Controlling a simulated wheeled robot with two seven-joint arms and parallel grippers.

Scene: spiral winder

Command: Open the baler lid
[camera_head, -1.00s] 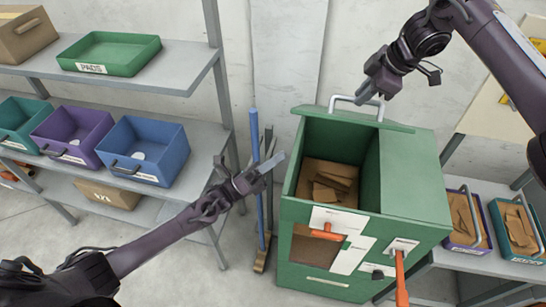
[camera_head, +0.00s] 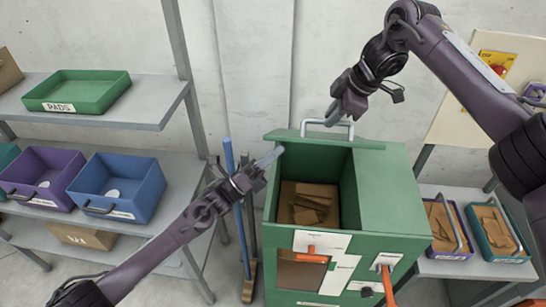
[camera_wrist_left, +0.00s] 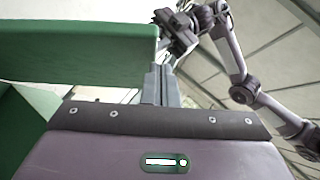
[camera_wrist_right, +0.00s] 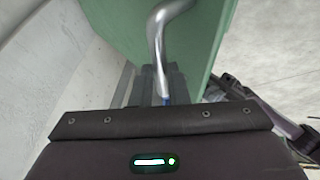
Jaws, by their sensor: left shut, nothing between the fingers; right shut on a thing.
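The green baler (camera_head: 400,195) stands in the middle of the head view, with its top open and brown cardboard (camera_head: 310,200) inside. Its lid (camera_head: 320,139) is raised at the back edge and seen nearly edge-on, with a silver bar handle (camera_head: 328,124). My right gripper (camera_head: 341,111) is shut on this handle; in the right wrist view the bar (camera_wrist_right: 160,50) runs between the fingers. My left gripper (camera_head: 273,157) is shut and empty near the lid's left end. In the left wrist view its fingertips are close to a green panel (camera_wrist_left: 75,50); I cannot tell if they touch.
Shelves on the left hold a green tray (camera_head: 78,100), a purple bin (camera_head: 60,195) and a blue bin (camera_head: 140,190). A blue pole (camera_head: 240,215) stands beside the baler's left side. A low table with bins (camera_head: 495,255) is at the right. Orange handles (camera_head: 388,285) stick out in front.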

